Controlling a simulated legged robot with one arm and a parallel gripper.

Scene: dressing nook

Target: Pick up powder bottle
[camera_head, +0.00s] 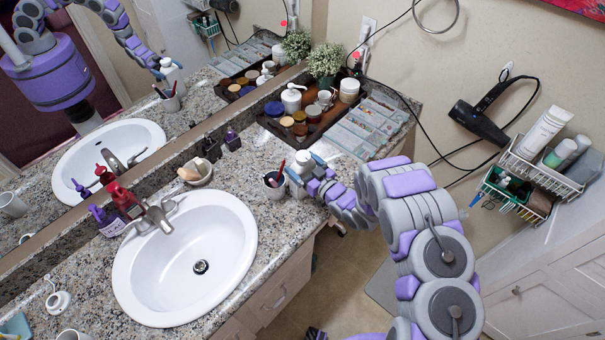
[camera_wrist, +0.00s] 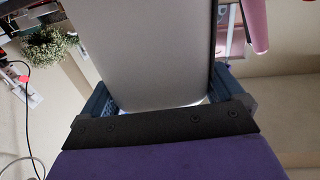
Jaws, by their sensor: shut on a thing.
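The powder bottle (camera_head: 301,164) is white with a blue-grey top part, near the front edge of the granite counter, just right of a cup. My gripper (camera_head: 311,182) reaches it from the right and is shut on it. In the wrist view the bottle (camera_wrist: 150,50) is a large pale grey body filling the middle, between the blue-grey fingers of my gripper (camera_wrist: 165,98). The bottle's lower part is partly hidden by my gripper in the head view. I cannot tell whether its base touches the counter.
A cup with brushes (camera_head: 274,185) stands close left of the bottle. A brown tray (camera_head: 272,124) of jars and a clear organizer (camera_head: 352,138) lie behind. The white sink (camera_head: 184,265) is at left. A hair dryer (camera_head: 478,122) and wire basket (camera_head: 541,172) hang at right.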

